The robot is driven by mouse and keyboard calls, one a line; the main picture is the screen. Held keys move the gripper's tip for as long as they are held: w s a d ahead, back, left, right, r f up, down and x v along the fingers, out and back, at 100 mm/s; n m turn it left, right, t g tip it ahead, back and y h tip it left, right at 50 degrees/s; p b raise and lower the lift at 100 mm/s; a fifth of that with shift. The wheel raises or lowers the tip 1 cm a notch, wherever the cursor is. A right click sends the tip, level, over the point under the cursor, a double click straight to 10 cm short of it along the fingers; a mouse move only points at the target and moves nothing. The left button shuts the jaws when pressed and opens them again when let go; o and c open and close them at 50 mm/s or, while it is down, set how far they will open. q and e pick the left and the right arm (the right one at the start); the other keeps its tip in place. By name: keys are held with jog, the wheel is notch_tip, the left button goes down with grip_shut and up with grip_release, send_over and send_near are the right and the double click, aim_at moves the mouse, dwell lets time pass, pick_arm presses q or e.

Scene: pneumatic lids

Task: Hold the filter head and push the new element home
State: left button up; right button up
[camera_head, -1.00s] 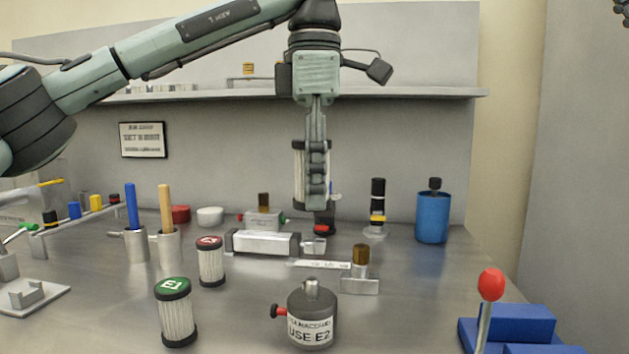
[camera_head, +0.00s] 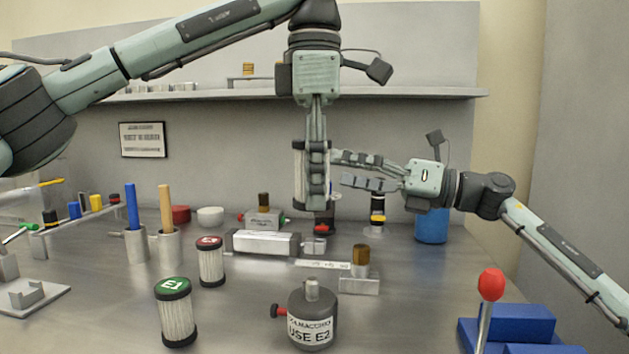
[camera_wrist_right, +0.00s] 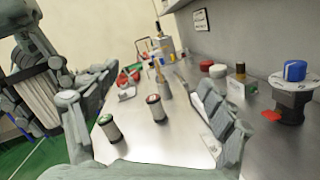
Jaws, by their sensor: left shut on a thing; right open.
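My left gripper (camera_head: 317,200) is shut on a white pleated filter element (camera_head: 299,178) with dark end caps, held upright above the bench. The element also shows at the left of the right wrist view (camera_wrist_right: 42,104). My right gripper (camera_head: 352,172) is open, its fingers pointing left, just right of the held element. A black fitting with red parts (camera_head: 325,226) stands behind and below the left gripper, partly hidden. In the right wrist view a black fitting (camera_wrist_right: 290,103) carries a pale disc and blue cap; I cannot tell surely whether it is the filter head.
A green-capped E1 element (camera_head: 177,315) and a red-capped element (camera_head: 210,262) stand front left. A dark grey canister labelled "USE E2" (camera_head: 312,320) stands front centre. A red-knobbed lever (camera_head: 491,285) and blue blocks (camera_head: 515,325) are front right. A blue cylinder (camera_head: 431,226) stands behind my right arm.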

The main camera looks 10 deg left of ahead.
aim_at(318, 282)
jog(key=s+a+f+n+g+h, duration=0.1)
jog(key=s+a+f+g+h, duration=0.1)
jog(key=a+f, duration=0.45)
jog(key=s+d+f+n+g, duration=0.1)
jog(key=s+f+n+g, duration=0.1)
jog(key=s, duration=0.1)
jog(key=s+d+f+n+g+h, duration=0.1)
jog(key=s+n, duration=0.2)
jog(key=s+f+n+g+h, duration=0.1)
jog(key=s+f+n+g, duration=0.1)
jog(key=s, duration=0.1)
jog(key=shift+s+d+f+n+g, duration=0.3)
jog(key=shift+s+d+f+n, duration=0.05)
jog(key=shift+s+d+n, duration=0.05)
jog(key=shift+s+d+f+n+g+h, duration=0.2)
jog(key=shift+s+d+n+h, duration=0.15)
jog(key=shift+d+n, duration=0.25)
jog(key=shift+s+d+f+n+g+h, duration=0.1)
jog(key=shift+s+d+f+n+h, duration=0.1)
jog(key=shift+s+d+n+h, duration=0.25)
jog(key=d, duration=0.1)
jog(key=w+d+n+h, duration=0.1)
jog(key=d, duration=0.1)
jog(key=d+f+h, duration=0.1)
jog(key=d, duration=0.1)
jog(key=shift+w+f, duration=0.1)
jog(key=shift+w, duration=0.15)
jog(key=shift+x, duration=4.3)
